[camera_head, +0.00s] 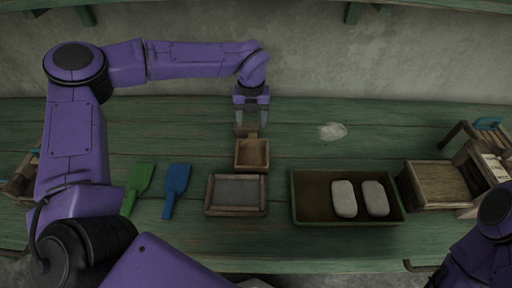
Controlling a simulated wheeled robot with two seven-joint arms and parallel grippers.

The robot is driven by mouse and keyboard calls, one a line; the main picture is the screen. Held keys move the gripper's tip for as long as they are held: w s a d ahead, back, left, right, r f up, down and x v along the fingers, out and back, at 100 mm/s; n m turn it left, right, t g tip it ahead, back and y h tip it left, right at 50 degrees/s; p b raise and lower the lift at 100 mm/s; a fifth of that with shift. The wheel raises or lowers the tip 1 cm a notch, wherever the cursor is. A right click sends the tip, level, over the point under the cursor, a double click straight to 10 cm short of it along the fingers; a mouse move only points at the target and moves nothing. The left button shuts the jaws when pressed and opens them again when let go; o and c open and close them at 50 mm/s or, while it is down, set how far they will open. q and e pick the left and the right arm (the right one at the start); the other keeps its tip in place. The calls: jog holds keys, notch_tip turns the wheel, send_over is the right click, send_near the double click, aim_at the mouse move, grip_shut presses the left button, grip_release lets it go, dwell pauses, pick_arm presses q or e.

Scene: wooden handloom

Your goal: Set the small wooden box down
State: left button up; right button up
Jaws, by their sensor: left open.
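The small wooden box (252,154) stands on the green table just behind a wooden frame with a grey panel. Its open inside faces up, and a raised wooden part shows at its back edge. My left gripper (252,116) points down at the back edge of the box, with its fingers apart; whether they touch the wood I cannot tell. My right arm (470,255) shows at the lower right; its gripper is outside the picture.
The grey-panelled frame (236,195) lies in front of the box. A dark green tray (300,213) with two pale blocks (344,199) is to the right. A wooden crate (437,184) stands right. Table behind the tray is mostly clear.

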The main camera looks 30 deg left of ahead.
aim_at(253, 135)
pick_arm(q)
jog(key=f+p, duration=0.1)
jog(key=f, duration=0.5)
jog(key=shift+w+f+p, duration=0.2)
jog(key=shift+f+p, duration=0.05)
jog(key=shift+p, duration=0.1)
jog(key=shift+s+f, duration=0.1)
jog(key=shift+f, duration=0.3)
grip_shut()
